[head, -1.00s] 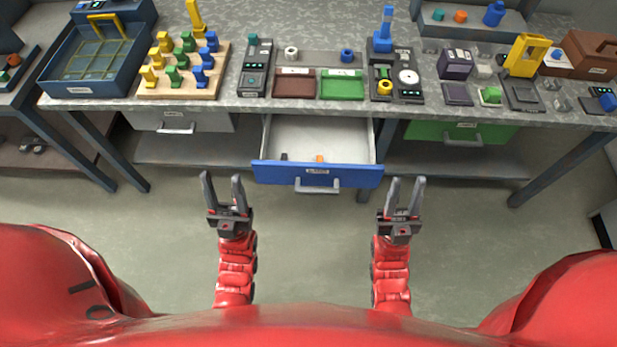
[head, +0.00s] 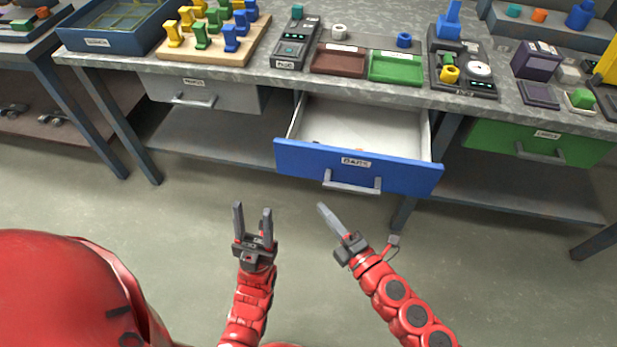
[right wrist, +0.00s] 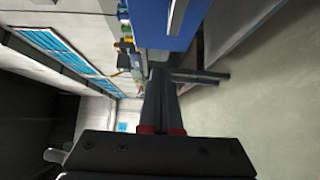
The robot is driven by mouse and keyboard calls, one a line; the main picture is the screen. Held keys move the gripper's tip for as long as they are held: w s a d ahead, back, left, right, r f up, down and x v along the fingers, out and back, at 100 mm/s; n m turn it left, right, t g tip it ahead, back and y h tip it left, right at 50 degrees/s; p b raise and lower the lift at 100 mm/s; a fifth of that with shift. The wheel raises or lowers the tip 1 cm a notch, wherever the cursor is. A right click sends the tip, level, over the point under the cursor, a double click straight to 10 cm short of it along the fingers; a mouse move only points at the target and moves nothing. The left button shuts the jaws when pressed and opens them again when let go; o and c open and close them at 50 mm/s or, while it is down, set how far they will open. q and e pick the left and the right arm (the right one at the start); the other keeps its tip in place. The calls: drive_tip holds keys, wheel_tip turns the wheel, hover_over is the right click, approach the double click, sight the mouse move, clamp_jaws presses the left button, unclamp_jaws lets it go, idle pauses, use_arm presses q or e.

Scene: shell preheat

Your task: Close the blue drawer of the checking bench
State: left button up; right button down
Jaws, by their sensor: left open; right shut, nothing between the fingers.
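The blue drawer (head: 310,163) of the checking bench (head: 375,84) is pulled out in the head view, with its grey bar handle (head: 352,184) on the front. Small items lie inside, mostly hidden by the front panel. My left gripper (head: 253,212) is open and empty, in front of and below the drawer's left part. My right gripper (head: 322,207) is shut and empty, just in front of the drawer and below the handle, apart from it. In the right wrist view the blue drawer front (right wrist: 170,25) shows at the top, beyond the shut fingers (right wrist: 160,100).
A closed grey drawer (head: 205,94) is to the left and a closed green drawer (head: 540,143) to the right. Trays, a peg board (head: 215,50) and devices stand on the bench top. Bench legs (head: 115,125) flank open floor in front.

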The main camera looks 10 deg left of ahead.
drive_tip(key=x, duration=0.3)
drive_tip(key=w+d+x, duration=0.1)
drive_tip(key=x, duration=0.7)
drive_tip(key=shift+w+d, duration=0.25)
drive_tip(key=shift+w+a, duration=0.1)
drive_tip(key=shift+w, duration=0.4)
